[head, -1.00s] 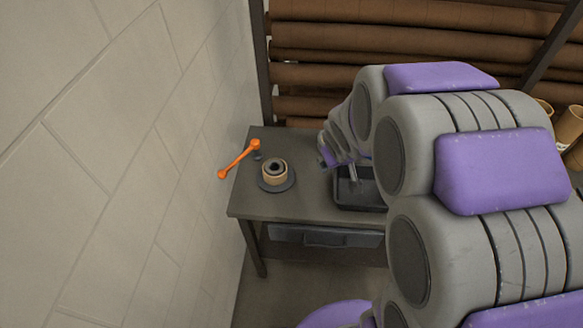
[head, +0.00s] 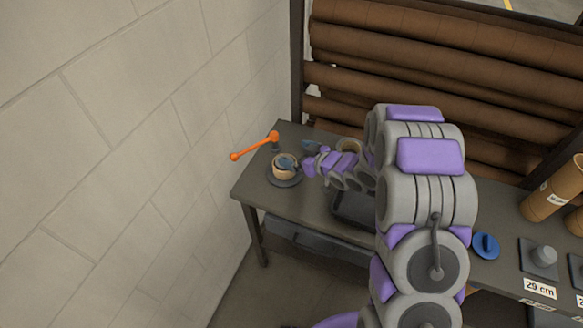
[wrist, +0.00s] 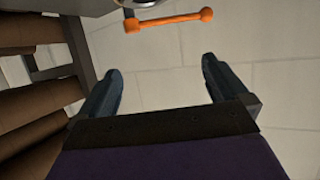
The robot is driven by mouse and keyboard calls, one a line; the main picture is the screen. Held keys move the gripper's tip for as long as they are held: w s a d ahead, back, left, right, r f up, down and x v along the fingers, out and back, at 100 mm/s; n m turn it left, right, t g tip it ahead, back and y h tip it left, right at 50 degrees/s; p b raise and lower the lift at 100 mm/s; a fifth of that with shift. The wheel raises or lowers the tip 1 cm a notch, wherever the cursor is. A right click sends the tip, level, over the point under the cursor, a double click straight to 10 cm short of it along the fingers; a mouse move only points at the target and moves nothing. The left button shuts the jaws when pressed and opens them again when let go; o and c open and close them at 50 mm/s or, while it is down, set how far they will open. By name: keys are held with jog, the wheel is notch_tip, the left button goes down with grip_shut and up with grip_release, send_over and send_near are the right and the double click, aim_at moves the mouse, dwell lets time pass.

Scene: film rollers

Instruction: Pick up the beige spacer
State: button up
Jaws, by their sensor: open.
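The beige spacer (head: 279,173) is a ring on a dark round base (head: 286,183) near the left end of the grey table (head: 262,199). In the head view, my gripper (head: 299,154) is at the spacer. One bluish finger overlaps the spacer's top in the picture and the other is farther right; I cannot tell whether they touch it. The wrist view shows my gripper (wrist: 161,65) open, with nothing between its fingers. Only a cut-off round edge (wrist: 140,3) shows at the top of that view, and I cannot tell what it belongs to.
An orange-handled crank (head: 254,146) stands close behind the spacer, beside the wall; its bar also shows in the wrist view (wrist: 169,20). A black tray (head: 352,208) is to the right, partly behind my arm. Brown rolls (head: 420,62) fill a rack behind the table.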

aim_at(281, 175)
jog(key=f, duration=0.2)
jog(key=d+f+b, duration=0.1)
jog(key=f, duration=0.2)
jog(key=f+b, duration=0.1)
jog(key=f, duration=0.1)
jog(key=shift+d+f, duration=0.2)
jog(key=shift+f, duration=0.1)
jog(key=shift+w+f, duration=0.25)
jog(key=shift+w+a+f, duration=0.1)
jog(key=shift+w+a, duration=0.05)
jog(key=shift+w, duration=0.1)
jog(key=x, duration=0.2)
jog(key=b+x, duration=0.1)
jog(key=x, duration=0.1)
jog(key=a+x, duration=0.1)
jog(key=x, duration=0.1)
jog(key=shift+s+b, duration=0.3)
jog(key=shift+s, duration=0.1)
jog(key=shift+w+a+f, duration=0.1)
jog(key=shift+w+a, duration=0.05)
jog(key=shift+w, duration=0.25)
jog(key=shift+d, duration=0.2)
